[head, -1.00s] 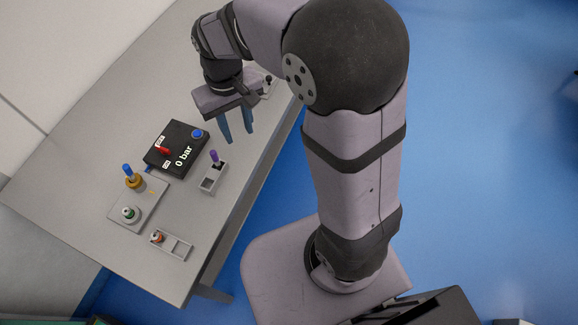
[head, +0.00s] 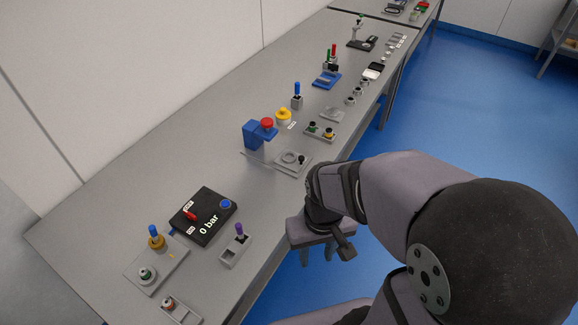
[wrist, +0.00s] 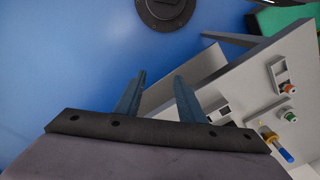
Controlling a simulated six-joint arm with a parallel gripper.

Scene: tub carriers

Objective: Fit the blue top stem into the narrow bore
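One blue-topped stem (head: 153,230) stands upright in a brass collar (head: 156,242) on a grey plate (head: 140,265) at the table's near left; it also shows at the wrist view's right edge (wrist: 286,156). A second blue-topped stem (head: 297,88) stands in a grey block (head: 297,102) farther back. I cannot tell which one the task names, nor which hole is the narrow bore. My gripper (head: 318,258) hangs beyond the table's front edge, away from both stems. Its fingers (wrist: 160,78) are apart with nothing between them.
A black box reading "0 bar" (head: 205,218) and a grey holder with a purple-topped stem (head: 238,230) lie near the front edge. A green-topped piece (head: 147,275) shares the plate. A small tray (head: 182,312) is nearest. A blue stand with a red knob (head: 258,135) stands mid-table.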

